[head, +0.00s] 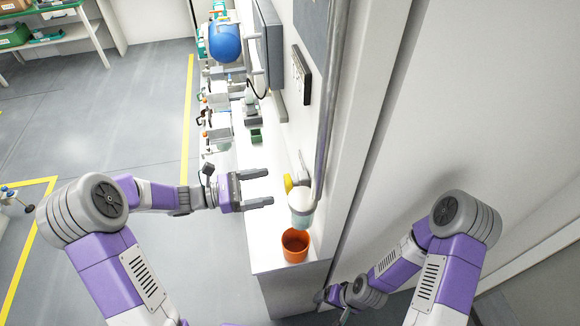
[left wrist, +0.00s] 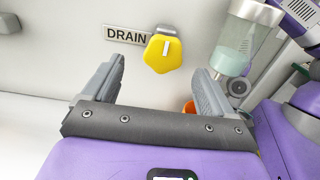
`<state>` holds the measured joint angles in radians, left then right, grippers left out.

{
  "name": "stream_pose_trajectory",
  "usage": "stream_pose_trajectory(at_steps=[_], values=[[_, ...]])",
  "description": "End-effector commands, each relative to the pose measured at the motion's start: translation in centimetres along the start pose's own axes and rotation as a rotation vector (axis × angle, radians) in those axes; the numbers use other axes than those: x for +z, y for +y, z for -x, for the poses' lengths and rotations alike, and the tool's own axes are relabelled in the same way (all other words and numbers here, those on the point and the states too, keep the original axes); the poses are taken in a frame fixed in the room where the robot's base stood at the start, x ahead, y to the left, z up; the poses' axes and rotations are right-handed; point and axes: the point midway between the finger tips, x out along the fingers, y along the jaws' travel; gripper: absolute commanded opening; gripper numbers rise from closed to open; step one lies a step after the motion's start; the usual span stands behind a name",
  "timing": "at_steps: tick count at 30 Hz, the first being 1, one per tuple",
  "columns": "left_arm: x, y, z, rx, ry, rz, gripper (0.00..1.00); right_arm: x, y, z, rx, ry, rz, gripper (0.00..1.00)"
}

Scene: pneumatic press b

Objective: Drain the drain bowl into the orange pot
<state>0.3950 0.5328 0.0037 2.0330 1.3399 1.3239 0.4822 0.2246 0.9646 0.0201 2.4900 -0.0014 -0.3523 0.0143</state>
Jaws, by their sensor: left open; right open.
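The orange pot (head: 295,245) stands open-topped on the white bench, below the drain bowl (head: 302,203), a translucent cup with pale greenish contents at the foot of a grey pipe. In the left wrist view the bowl (left wrist: 235,45) hangs at the upper right and a sliver of the pot (left wrist: 188,107) shows behind a finger. A yellow knob (left wrist: 164,53) sits on the wall beside a DRAIN label (left wrist: 126,36). My left gripper (head: 271,187) is open and empty, its fingers pointing at the knob, apart from it. My right gripper (head: 328,298) is low beside the bench end, small in view.
The white bench (head: 265,262) runs away along the wall, with a small green box (head: 256,136) and other equipment further back. A blue tank (head: 225,43) is at the far end. Open grey floor lies to the left. A wall edge stands close right of the pot.

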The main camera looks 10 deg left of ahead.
Motion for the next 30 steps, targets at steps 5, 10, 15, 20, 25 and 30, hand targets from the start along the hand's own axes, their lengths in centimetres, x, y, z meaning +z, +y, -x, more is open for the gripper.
stream_pose_trajectory(at_steps=[5,10,15,20,25,30], values=[[-0.1,-0.2,-2.4,-0.006,0.0,0.0,0.86,0.1,0.2,-0.4,0.0,-0.002,0.0,0.83],[-0.1,-0.2,-5.1,-0.006,0.0,-0.001,0.86,0.0,0.3,-0.7,0.0,-0.002,-0.001,0.83],[-0.1,-0.1,-6.9,-0.005,0.001,-0.001,0.86,0.0,0.4,-0.9,0.0,-0.001,-0.001,0.83],[-0.1,-0.1,-7.4,-0.003,0.002,0.0,0.86,0.0,0.4,-1.0,0.0,-0.001,0.0,0.83],[-0.1,-0.1,-7.4,-0.002,0.002,0.0,0.86,0.0,0.4,-1.0,0.0,-0.001,0.0,0.83],[-0.1,-0.1,-7.4,-0.003,0.002,0.0,0.63,0.0,0.4,-1.0,0.0,-0.001,0.0,0.83]])
